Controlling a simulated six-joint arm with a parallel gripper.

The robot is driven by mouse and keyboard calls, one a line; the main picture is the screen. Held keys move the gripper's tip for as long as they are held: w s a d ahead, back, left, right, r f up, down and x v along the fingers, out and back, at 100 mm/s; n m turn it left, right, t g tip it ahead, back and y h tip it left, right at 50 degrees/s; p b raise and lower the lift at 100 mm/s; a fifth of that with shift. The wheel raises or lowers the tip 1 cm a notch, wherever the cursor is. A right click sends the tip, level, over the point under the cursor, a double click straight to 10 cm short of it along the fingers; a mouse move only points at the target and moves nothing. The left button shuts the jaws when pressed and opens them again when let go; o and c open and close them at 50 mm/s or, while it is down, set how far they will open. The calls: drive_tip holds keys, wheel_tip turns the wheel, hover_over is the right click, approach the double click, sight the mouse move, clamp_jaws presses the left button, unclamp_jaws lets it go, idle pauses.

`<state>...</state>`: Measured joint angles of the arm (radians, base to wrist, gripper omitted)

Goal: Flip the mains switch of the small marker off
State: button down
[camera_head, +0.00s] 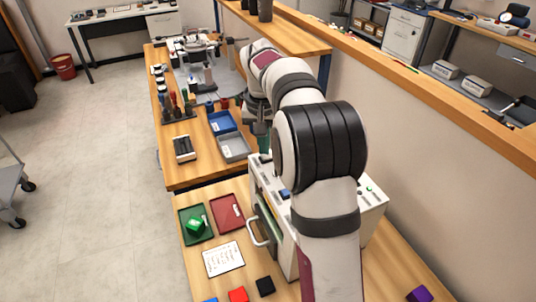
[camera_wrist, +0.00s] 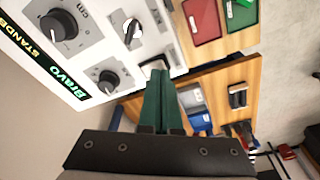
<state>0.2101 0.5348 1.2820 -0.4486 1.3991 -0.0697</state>
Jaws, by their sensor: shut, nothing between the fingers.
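The small marker (camera_head: 375,205) is a white cabinet on the near bench, partly hidden by my arm. It has an open-looking front with a white handle (camera_head: 256,232). In the wrist view its white panel (camera_wrist: 95,15) carries black knobs, a black-and-white rotary knob (camera_wrist: 132,33) and a "Bravo" label (camera_wrist: 68,80). My gripper (camera_wrist: 160,72) has green fingers, shut and empty, with tips at the panel's edge. A small dark part (camera_wrist: 154,62) shows at the tips; whether it is the mains switch, its position, and whether the tips touch it, I cannot tell.
Blue (camera_head: 222,122) and grey (camera_head: 234,148) bins stand on the farther bench. A wall runs close on the right.

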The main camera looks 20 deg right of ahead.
drive_tip(key=shift+f, duration=0.45)
drive_tip(key=shift+r, duration=3.55)
drive_tip(key=s+a+g+y, duration=0.1)
drive_tip(key=s+a, duration=0.4)
drive_tip(key=s, duration=0.5)
drive_tip(key=s+a+y, duration=0.1)
drive_tip(key=s+a, duration=0.4)
drive_tip(key=s, duration=0.4)
drive_tip(key=s+a+f, duration=0.2)
drive_tip(key=s+f, duration=0.2)
drive_tip(key=s, duration=0.4)
drive_tip(key=s+a+f, duration=0.2)
drive_tip(key=s+f, duration=0.2)
drive_tip(key=s, duration=0.3)
drive_tip(key=shift+s+a+f+g+y, duration=0.25)
drive_tip(key=shift+s+a+g+y, duration=0.05)
drive_tip(key=shift+s+a+g, duration=0.1)
